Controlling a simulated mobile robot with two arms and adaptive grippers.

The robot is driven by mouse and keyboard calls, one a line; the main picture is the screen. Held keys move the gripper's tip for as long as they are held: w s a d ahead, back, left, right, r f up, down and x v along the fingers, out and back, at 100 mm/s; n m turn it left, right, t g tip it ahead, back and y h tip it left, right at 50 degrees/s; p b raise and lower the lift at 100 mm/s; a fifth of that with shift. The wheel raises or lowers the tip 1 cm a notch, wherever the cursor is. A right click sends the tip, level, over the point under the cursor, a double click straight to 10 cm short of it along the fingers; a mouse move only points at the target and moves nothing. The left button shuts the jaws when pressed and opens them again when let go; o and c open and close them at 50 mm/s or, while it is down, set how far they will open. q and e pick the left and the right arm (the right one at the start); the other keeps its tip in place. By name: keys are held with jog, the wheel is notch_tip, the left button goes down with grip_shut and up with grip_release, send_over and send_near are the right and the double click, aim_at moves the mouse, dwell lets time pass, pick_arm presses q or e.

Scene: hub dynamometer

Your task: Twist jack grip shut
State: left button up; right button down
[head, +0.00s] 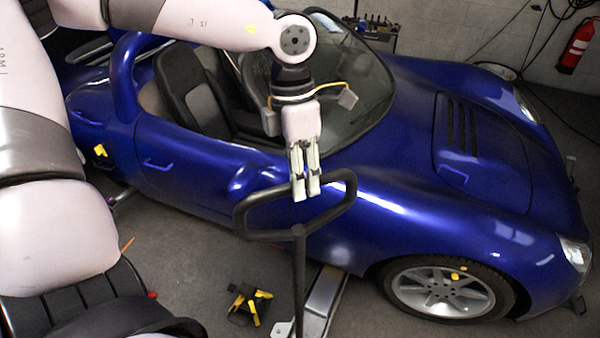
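The jack grip (299,232) is a dark looped handle on top of an upright dark post, standing beside the blue car. My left gripper (307,194) points down over the far bar of the loop. Its two pale fingers are side by side and nearly together, with only a thin gap. The far bar runs across behind the fingers and is partly hidden by them. I see no part of the grip between the fingers, and cannot tell whether they touch it. My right gripper is out of view.
A blue open-top car (400,215) fills the scene just behind the grip. A yellow and black object (246,303) lies on the floor beside a metal rail (322,300). A red fire extinguisher (577,44) hangs on the back wall.

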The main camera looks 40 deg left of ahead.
pick_arm(q)
grip_shut()
dwell(0.6)
